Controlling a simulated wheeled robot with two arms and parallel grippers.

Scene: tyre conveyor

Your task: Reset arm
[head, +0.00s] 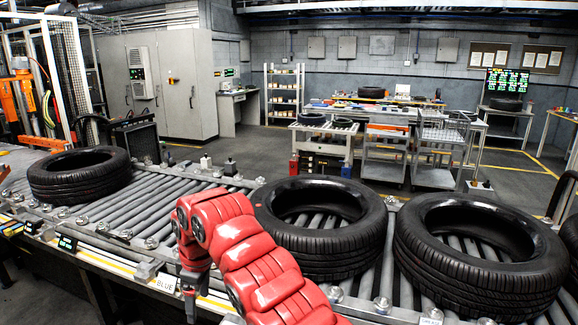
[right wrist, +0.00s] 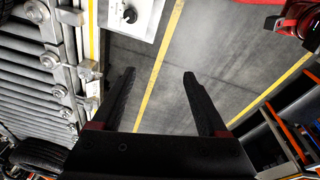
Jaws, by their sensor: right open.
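My red right arm reaches in from the bottom of the head view and bends down in front of the conveyor (head: 153,205). My right gripper (right wrist: 158,74) is open in the right wrist view, its two dark fingers apart with only floor seen between them. A tyre (head: 80,174) lies flat at the left on the rollers. A second tyre (head: 325,245) lies behind my arm, and a third tyre (head: 480,262) lies at the right. My left gripper does not show.
Beside the conveyor, the right wrist view shows grey floor (right wrist: 205,50) with yellow lines. A rack with orange edges (right wrist: 277,135) stands at its lower right. Carts (head: 387,155) and grey cabinets (head: 187,85) stand beyond the conveyor. Rollers between the left and middle tyres are bare.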

